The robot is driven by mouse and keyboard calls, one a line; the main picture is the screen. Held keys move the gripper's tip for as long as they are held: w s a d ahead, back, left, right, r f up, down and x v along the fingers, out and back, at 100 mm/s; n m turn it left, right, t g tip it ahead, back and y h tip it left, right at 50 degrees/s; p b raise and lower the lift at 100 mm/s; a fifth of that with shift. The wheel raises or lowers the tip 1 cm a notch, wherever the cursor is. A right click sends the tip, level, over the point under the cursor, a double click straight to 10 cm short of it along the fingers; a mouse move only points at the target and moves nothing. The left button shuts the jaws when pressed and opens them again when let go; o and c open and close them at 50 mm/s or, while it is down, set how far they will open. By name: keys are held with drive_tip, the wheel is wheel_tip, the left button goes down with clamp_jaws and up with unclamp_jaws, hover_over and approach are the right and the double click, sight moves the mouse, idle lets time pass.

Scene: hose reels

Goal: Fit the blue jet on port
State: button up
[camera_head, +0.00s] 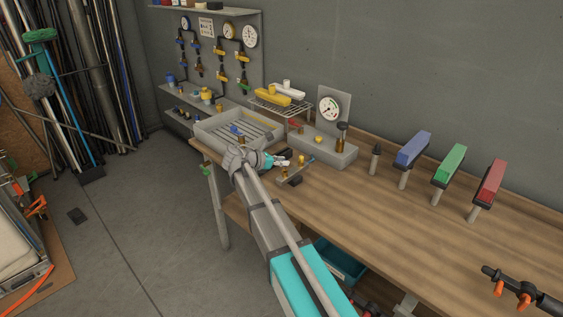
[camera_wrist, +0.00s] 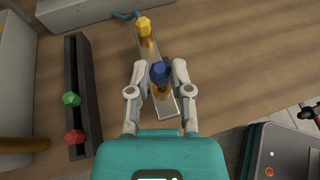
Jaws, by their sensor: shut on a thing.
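The blue jet (camera_wrist: 160,72) is between my fingertips in the wrist view. My gripper (camera_wrist: 160,69) is shut on it, one finger on each side. A brass stem (camera_wrist: 163,90) shows just below the blue jet, over the near end of a flat grey bar (camera_wrist: 167,111). I cannot tell whether the jet is seated on the port or just above it. A yellow jet (camera_wrist: 145,26) stands on brass at the bar's far end. In the head view my gripper (camera_head: 284,161) is low over the bench, and the blue jet cannot be made out there.
A dark rack (camera_wrist: 79,52) left of the bar holds a green jet (camera_wrist: 71,99) and a red jet (camera_wrist: 74,137). In the head view, a grey tray (camera_head: 203,138) and a gauge stand (camera_head: 343,157) are close by. Blue, green and red blocks stand farther right.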

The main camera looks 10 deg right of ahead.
drive_tip(key=shift+f+b, duration=1.25)
drive_tip(key=o, duration=0.9)
